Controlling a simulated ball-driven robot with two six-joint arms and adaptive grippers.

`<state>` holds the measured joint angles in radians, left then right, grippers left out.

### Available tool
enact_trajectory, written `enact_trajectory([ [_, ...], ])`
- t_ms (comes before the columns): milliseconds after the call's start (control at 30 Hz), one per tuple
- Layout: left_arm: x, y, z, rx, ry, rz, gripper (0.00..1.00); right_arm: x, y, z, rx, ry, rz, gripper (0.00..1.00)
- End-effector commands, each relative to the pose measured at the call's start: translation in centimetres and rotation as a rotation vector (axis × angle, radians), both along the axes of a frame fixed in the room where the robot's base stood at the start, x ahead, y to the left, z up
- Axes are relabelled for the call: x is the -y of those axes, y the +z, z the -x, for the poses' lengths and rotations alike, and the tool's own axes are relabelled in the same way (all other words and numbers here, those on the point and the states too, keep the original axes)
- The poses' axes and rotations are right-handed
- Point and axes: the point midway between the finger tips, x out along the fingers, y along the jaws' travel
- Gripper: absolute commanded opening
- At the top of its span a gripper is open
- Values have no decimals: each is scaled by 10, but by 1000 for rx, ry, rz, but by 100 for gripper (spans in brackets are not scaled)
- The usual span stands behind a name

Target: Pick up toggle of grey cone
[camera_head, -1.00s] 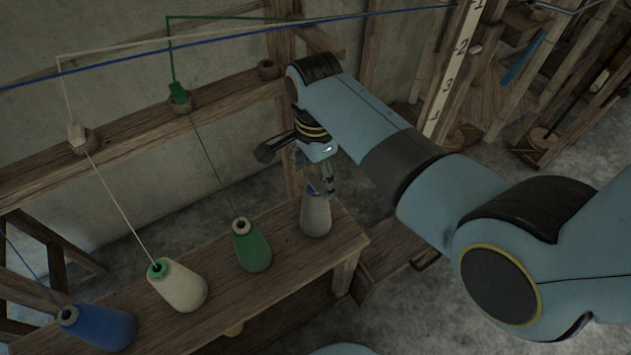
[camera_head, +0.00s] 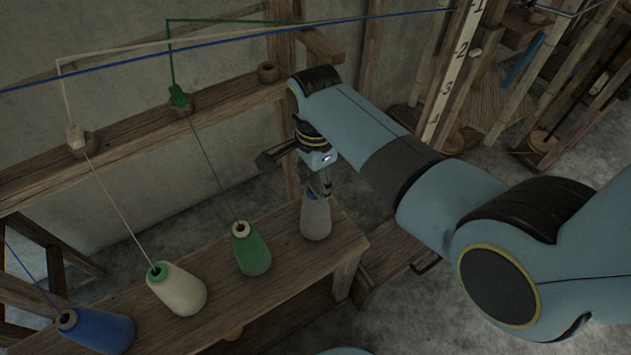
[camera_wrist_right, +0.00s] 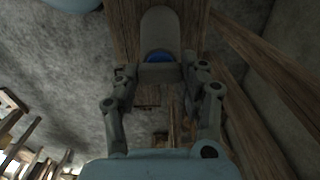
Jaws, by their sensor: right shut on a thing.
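The grey cone (camera_head: 316,217) stands upright at the right end of the wooden shelf (camera_head: 284,262). My right gripper (camera_head: 319,188) is above the cone's top, its fingers pointing down at it. In the right wrist view the grey cone (camera_wrist_right: 160,28) is at the top centre with a blue ring at its tip. A small grey piece, the toggle (camera_wrist_right: 160,73), sits across the cone's tip between the fingertips of my right gripper, which is shut on it. In the head view the fingers mostly hide the toggle. My left gripper is not in view.
The green cone (camera_head: 251,250), cream cone (camera_head: 178,291) and blue cone (camera_head: 100,330) stand left along the shelf, with threads running up from them. A wooden rail (camera_head: 130,137) with rings runs behind. A numbered white post (camera_head: 457,80) stands at the back right.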

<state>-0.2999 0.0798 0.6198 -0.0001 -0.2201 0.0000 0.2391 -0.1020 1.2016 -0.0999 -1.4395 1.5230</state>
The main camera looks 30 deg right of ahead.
Motion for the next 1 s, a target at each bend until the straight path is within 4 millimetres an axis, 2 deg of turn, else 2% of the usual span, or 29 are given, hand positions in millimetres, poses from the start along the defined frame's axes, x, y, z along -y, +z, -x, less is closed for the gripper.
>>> enact_trajectory([
  [167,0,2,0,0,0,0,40,0,14,-1,3,0,0,30],
  [333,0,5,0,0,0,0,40,1,44,1,4,-1,0,30],
  [700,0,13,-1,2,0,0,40,52,91,71,1,0,4,30],
  [800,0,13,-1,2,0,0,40,60,100,82,0,1,3,30],
  [1000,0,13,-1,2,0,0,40,67,108,94,0,1,1,30],
])
